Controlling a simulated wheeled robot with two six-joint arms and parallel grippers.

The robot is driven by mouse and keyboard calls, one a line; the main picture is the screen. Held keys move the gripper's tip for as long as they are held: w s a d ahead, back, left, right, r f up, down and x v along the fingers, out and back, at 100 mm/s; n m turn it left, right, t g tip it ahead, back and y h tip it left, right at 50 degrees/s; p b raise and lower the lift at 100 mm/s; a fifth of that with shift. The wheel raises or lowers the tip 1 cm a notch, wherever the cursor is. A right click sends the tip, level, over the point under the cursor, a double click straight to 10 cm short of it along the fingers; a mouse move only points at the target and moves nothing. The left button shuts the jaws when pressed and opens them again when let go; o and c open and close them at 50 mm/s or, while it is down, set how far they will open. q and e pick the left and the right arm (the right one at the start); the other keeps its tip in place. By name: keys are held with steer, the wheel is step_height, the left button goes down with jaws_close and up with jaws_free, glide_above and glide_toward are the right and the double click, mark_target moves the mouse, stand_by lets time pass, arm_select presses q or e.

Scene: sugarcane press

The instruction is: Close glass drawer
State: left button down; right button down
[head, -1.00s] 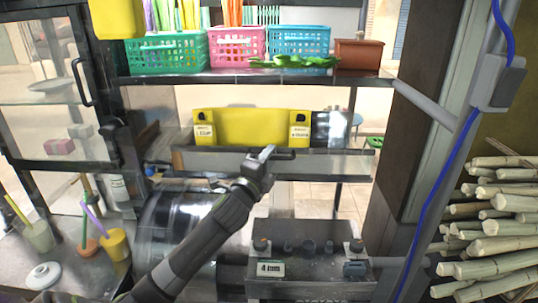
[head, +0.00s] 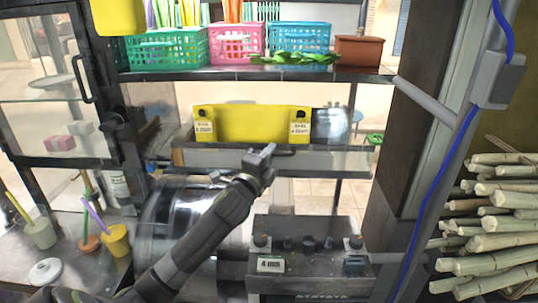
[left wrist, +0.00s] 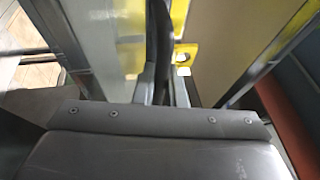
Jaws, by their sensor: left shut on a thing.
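The drawer (head: 335,162) is a long grey metal tray below the upper shelf, with a dark bar handle (head: 292,149) on its front. A yellow panel (head: 250,124) with two white labels stands just behind the front. My left gripper (head: 262,156) is at the handle, near the middle of the drawer front. In the left wrist view its fingers (left wrist: 164,88) are shut on the dark handle (left wrist: 160,40). The gripper hides part of the handle. How far the drawer stands out is hard to tell. My right gripper is not in view.
A shelf (head: 225,75) with coloured baskets spans above the drawer. A metal drum (head: 172,220) and a dark control box (head: 310,250) stand below it. A glass-doored cabinet (head: 50,120) is at left. Cups stand at lower left. Sugarcane stalks (head: 495,225) fill the right.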

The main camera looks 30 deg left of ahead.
arm_select(q)
steer(key=w+a, duration=0.2)
steer(key=w, duration=0.1)
steer(key=shift+r, duration=0.1)
stand_by(0.3)
steer(key=c, duration=1.9)
jaws_free()
steer(key=o, duration=0.4)
steer(key=shift+w, duration=0.1)
